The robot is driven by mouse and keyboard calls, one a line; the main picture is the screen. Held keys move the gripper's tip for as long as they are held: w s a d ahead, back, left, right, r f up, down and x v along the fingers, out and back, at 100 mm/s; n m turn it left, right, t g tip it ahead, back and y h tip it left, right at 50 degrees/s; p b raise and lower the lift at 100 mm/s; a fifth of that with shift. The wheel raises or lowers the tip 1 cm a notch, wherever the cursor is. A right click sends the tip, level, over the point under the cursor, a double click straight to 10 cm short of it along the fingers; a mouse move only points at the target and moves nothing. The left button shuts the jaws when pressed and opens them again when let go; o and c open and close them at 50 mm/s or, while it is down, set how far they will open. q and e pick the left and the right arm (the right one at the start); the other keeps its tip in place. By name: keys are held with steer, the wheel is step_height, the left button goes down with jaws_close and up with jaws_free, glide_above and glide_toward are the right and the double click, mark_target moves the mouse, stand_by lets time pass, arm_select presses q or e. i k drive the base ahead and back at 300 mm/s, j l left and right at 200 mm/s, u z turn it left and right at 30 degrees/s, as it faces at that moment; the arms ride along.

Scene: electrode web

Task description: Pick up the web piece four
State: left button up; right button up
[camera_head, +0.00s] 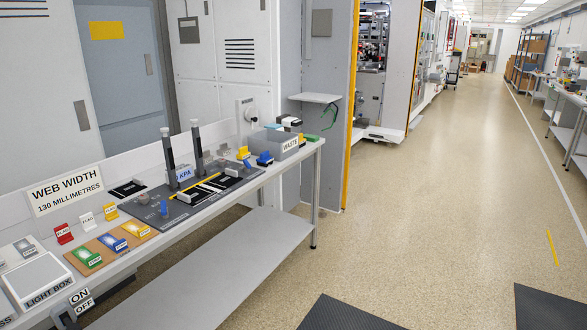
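No piece that I can read as web piece four stands out; the labels on the small pieces are too small to tell. A dark work mat (148,210) lies on the long grey bench, with a yellow strip (207,178) and dark pieces with white edges (212,187) on it. Two upright dark posts (171,160) stand at its back edge. A separate small black piece (127,188) lies left of the mat. Neither of my grippers can be made out in the view.
The bench carries a light box (38,278), green, blue and yellow blocks on a brown board (102,262), red, white and yellow flags, and a grey waste bin (281,146) at the far end. A lower shelf (215,270) runs beneath. The floor to the right is clear, with dark mats (345,315).

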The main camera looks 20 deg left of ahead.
mark_target(223, 181)
steer(key=i, duration=1.4)
steer(key=i+l+u, duration=0.1)
steer(key=i+u, duration=0.4)
steer(key=i+l+u, duration=0.25)
steer(key=i+u, duration=0.2)
steer(key=i+l+u, duration=0.75)
steer(key=l+u, duration=0.25)
